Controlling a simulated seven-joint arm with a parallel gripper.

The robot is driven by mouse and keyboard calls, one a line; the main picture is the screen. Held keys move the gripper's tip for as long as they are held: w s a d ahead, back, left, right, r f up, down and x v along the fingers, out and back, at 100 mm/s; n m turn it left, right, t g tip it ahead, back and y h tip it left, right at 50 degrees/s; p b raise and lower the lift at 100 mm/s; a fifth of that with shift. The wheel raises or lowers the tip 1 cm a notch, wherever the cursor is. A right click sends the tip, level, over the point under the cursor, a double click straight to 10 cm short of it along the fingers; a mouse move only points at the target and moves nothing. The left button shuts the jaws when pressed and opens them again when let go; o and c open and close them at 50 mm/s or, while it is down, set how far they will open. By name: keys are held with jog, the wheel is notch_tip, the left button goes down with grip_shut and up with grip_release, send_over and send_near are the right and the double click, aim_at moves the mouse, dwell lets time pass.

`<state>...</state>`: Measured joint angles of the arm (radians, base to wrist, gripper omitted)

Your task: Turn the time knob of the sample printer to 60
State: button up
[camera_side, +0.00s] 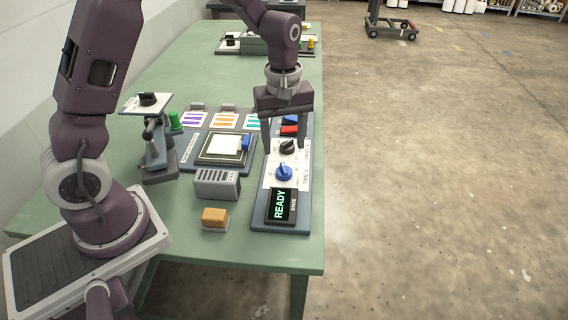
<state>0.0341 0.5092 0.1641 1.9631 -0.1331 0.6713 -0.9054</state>
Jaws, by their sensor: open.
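The sample printer's control panel (265,190) is a long grey strip with a white face near the table's right edge. A blue knob (284,172) sits on it, beside lettering that seems to read TIME. A black knob (287,147) sits just behind the blue one. The scale marks are too small to read, so the settings cannot be told. A dark display (281,206) at the near end reads READY. My gripper (285,149) points down, open and empty, with its fingers on either side of the black knob in the picture. Its height above the panel is unclear.
Left of the panel are a framed white pad (222,148) with a blue block, a grey slotted box (217,184), an orange block (214,217) and a small stand (157,150). Coloured striped cards (225,120) lie behind.

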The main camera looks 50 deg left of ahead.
aim_at(284, 167)
notch_tip(284, 167, down, 8)
jog(key=shift+r, duration=0.2)
grip_shut()
dwell(0.4)
jog(key=m, duration=0.6)
jog(key=shift+m, duration=0.3)
jog(key=m, duration=0.7)
dwell(0.4)
grip_release()
